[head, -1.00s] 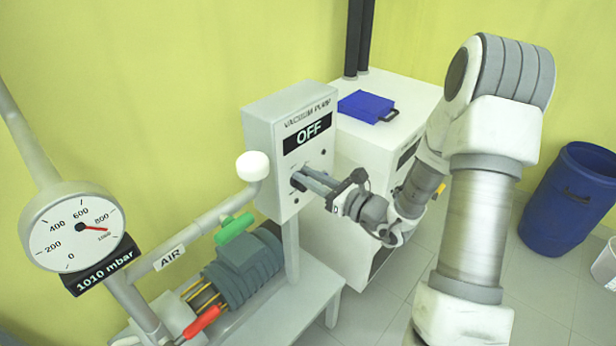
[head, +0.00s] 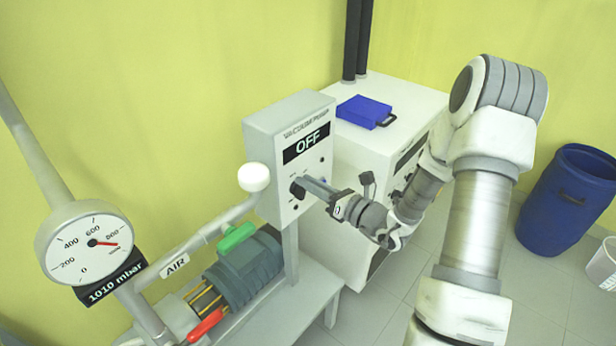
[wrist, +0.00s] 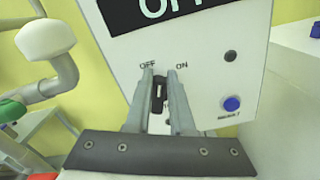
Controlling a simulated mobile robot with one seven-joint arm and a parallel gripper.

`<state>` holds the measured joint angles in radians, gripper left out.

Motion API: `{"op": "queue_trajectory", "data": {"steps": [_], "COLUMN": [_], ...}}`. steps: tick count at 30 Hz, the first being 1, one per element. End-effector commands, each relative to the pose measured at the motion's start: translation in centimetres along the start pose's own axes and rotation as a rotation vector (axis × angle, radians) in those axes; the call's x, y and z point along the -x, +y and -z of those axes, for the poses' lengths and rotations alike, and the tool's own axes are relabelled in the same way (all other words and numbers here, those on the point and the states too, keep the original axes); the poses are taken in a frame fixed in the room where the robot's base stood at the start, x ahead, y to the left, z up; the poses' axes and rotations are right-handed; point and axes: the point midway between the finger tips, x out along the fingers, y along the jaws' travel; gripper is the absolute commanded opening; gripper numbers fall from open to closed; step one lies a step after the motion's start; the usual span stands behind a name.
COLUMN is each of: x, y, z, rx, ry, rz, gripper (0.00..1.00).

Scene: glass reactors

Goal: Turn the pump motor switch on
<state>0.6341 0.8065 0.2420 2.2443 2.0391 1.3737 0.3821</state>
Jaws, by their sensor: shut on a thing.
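The vacuum pump control box (head: 262,140) is a light grey panel with a dark display (head: 306,144) reading OFF. In the wrist view the black motor switch knob (wrist: 158,92) sits below the OFF and ON labels. It stands nearly upright, and I cannot tell exactly which label it points to. My gripper (head: 304,186) reaches the box front from the right. In the wrist view its two fingers (wrist: 161,80) are on either side of the knob, shut on it. The fingers partly hide the knob in the head view.
A blue button (wrist: 231,104) and a dark round fitting (wrist: 230,57) are right of the switch. A white-capped pipe (head: 254,178) stands left of the box. The gauge (head: 88,245) label reads 1010 mbar. A white cabinet (head: 420,100) holding a blue case (head: 364,110) stands behind.

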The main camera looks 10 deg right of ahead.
Motion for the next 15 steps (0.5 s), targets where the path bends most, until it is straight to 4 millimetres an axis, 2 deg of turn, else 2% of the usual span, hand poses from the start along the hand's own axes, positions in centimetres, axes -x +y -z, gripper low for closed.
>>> {"op": "queue_trajectory", "data": {"steps": [15], "x": [0.24], "y": [-0.87], "z": [0.75], "rx": [-0.472], "ry": [0.016], "rz": [0.004], "gripper": [0.00]}}
